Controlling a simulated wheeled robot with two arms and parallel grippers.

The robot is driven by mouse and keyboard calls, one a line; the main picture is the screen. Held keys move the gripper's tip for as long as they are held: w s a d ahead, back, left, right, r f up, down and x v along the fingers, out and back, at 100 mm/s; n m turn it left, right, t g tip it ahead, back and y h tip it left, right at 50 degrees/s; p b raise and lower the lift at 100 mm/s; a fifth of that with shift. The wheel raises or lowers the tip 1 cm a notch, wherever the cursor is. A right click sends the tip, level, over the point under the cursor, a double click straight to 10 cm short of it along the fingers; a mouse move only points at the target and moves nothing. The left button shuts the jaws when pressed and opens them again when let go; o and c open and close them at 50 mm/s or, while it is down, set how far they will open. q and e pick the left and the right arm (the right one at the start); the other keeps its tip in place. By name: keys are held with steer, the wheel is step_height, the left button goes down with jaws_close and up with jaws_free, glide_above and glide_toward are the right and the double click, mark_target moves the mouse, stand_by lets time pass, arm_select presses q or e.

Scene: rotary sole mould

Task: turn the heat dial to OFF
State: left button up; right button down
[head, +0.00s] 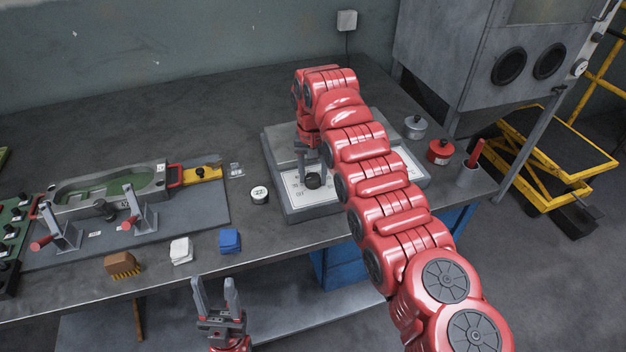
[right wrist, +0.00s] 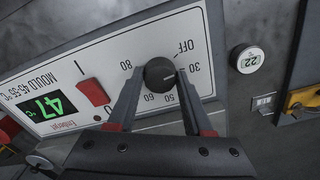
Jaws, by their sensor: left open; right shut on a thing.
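The heat dial is a black round knob (right wrist: 159,74) on the white panel of a grey control box (head: 330,208). It also shows in the head view (head: 313,181). Printed marks around it include OFF, 30, 50 and 80. A small light mark on the knob faces roughly toward the 30 side; its exact setting is hard to read. My right gripper (right wrist: 156,88) is shut on the knob, one finger on each side. The panel's green display (right wrist: 46,107) reads 47, beside a red switch (right wrist: 94,92). My left gripper (head: 217,290) is open and empty in front of the bench.
A small round meter (head: 259,194) reading 22 lies left of the box. A mould with clamps (head: 110,190) stands further left. A brush (head: 122,264), white block (head: 181,250) and blue block (head: 230,241) lie near the front edge. A red pot (head: 440,151) stands at right.

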steer(key=shift+n+b, duration=0.3)
steer(key=shift+n, duration=1.9)
steer(key=shift+c, duration=1.6)
jaws_free()
